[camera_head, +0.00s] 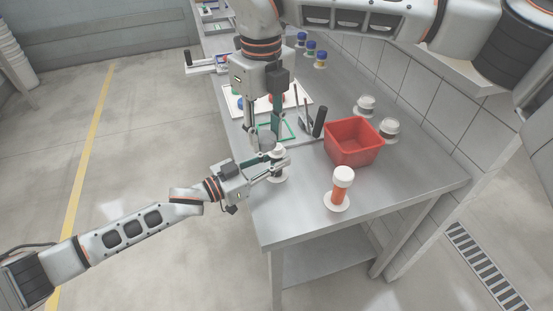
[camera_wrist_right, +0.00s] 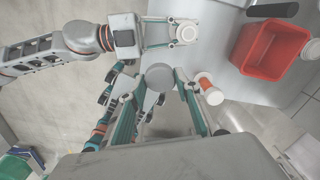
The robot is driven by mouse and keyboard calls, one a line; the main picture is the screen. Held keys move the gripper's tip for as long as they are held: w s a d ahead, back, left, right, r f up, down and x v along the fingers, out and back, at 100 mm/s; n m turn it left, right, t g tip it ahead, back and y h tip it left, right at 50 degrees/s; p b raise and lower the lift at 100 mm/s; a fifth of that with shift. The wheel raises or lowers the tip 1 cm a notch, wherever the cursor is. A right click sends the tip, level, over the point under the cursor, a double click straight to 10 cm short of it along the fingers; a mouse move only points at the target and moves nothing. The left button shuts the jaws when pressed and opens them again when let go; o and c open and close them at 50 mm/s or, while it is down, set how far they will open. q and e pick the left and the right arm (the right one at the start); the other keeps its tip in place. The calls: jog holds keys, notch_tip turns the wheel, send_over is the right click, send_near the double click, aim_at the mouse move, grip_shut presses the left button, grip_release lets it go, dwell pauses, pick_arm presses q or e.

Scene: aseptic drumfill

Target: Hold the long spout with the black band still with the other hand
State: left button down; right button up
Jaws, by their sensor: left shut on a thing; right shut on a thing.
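A white spout (camera_head: 278,176) stands on a round white base near the left edge of the steel table. My left gripper (camera_head: 277,166) reaches in from the left and is shut on it; the spout's round top (camera_wrist_right: 187,33) shows between the fingers in the wrist view. The fingers cover its middle, so I cannot make out a black band. My right gripper (camera_head: 266,140) points down just above and behind it, shut on a grey round piece (camera_wrist_right: 160,76). I cannot tell whether that piece touches the spout. A second spout (camera_head: 341,185), orange with a white cap, stands apart to the right.
A red bin (camera_head: 354,141) stands right of the grippers, with two lidded jars (camera_head: 389,128) beyond it. A black-handled tool (camera_head: 319,122) and a green frame (camera_head: 288,129) lie behind. Several small capped bottles (camera_head: 311,48) line the back.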

pick_arm(q)
jog(key=shift+s+a+f, duration=0.1)
jog(key=shift+f, duration=0.35)
jog(key=c, duration=1.8)
grip_release()
jog(key=shift+o, duration=0.2)
jog(key=shift+r, duration=0.15)
pick_arm(e)
jog(key=s+a, duration=0.2)
jog(key=s, duration=0.5)
jog(key=shift+s, duration=0.15)
pick_arm(q)
jog(key=shift+o, duration=0.4)
jog(key=shift+r, duration=0.1)
pick_arm(e)
jog(key=shift+a, duration=0.1)
pick_arm(q)
jog(key=o, duration=0.3)
jog(key=shift+r, duration=0.1)
jog(key=shift+r, duration=0.15)
notch_tip(320, 180, up, 3)
jog(key=p, duration=0.3)
jog(key=shift+f, duration=0.2)
jog(key=shift+r+p, duration=0.35)
jog(key=shift+r, duration=4.75)
pick_arm(e)
jog(key=shift+r, duration=1.6)
